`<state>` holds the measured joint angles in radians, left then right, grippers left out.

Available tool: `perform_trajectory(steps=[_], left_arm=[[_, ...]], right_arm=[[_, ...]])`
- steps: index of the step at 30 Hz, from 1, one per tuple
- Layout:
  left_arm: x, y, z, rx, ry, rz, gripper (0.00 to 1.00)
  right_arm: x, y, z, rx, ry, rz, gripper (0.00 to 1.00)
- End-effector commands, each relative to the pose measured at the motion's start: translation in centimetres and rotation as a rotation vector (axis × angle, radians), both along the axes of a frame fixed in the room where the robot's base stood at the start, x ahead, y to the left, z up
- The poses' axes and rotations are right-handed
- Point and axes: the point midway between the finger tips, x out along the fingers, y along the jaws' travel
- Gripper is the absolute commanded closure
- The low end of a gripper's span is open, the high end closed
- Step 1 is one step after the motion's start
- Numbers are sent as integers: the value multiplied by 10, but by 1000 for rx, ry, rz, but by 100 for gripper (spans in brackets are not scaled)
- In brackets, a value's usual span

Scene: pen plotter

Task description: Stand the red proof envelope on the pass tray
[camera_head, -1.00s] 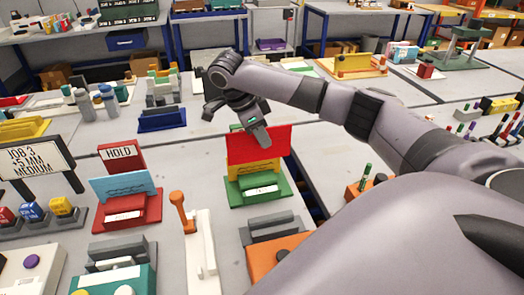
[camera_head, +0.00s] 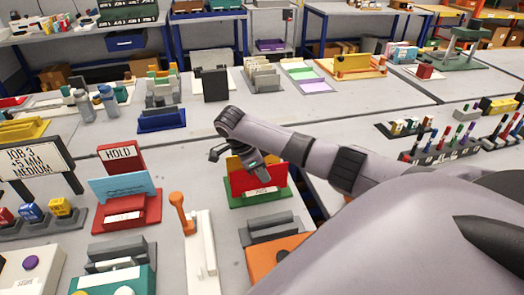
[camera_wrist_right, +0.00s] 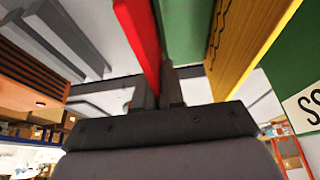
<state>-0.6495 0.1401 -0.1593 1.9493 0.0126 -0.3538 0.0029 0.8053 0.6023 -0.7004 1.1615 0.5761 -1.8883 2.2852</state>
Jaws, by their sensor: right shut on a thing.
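The red proof envelope (camera_head: 243,181) is upright, low at the green pass tray (camera_head: 240,202), in front of a yellow envelope (camera_head: 233,163) there. My right gripper (camera_head: 264,176) is shut on the red envelope, near its right part. In the wrist view the red envelope (camera_wrist_right: 140,40) runs up from between the fingers (camera_wrist_right: 158,85), beside a green part of the tray (camera_wrist_right: 185,30), with the yellow envelope (camera_wrist_right: 243,45) farther right. I cannot tell whether the red envelope's lower edge touches the tray. My left gripper is out of view.
The red HOLD tray (camera_head: 125,211) with a light-blue envelope (camera_head: 123,186) stands to the left. An orange-handled lever (camera_head: 182,212) and an orange box (camera_head: 272,257) are in front. A blue rack (camera_head: 161,121) stands behind.

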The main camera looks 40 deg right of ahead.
Motion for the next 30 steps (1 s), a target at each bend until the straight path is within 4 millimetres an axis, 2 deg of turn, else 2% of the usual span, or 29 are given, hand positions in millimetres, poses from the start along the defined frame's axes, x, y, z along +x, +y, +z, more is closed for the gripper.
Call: perform_trajectory(steps=[12, 13, 15, 25, 30], left_arm=[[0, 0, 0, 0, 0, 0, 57], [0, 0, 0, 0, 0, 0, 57], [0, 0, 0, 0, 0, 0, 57], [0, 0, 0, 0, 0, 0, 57], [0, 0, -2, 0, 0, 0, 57]], right_arm=[[0, 0, -7, 0, -1, 0, 100], [0, 0, -6, 0, -1, 0, 85], [0, 0, -6, 0, -2, 1, 66], [0, 0, -4, 0, -2, 1, 66], [5, 7, 14, 1, -6, 2, 66]])
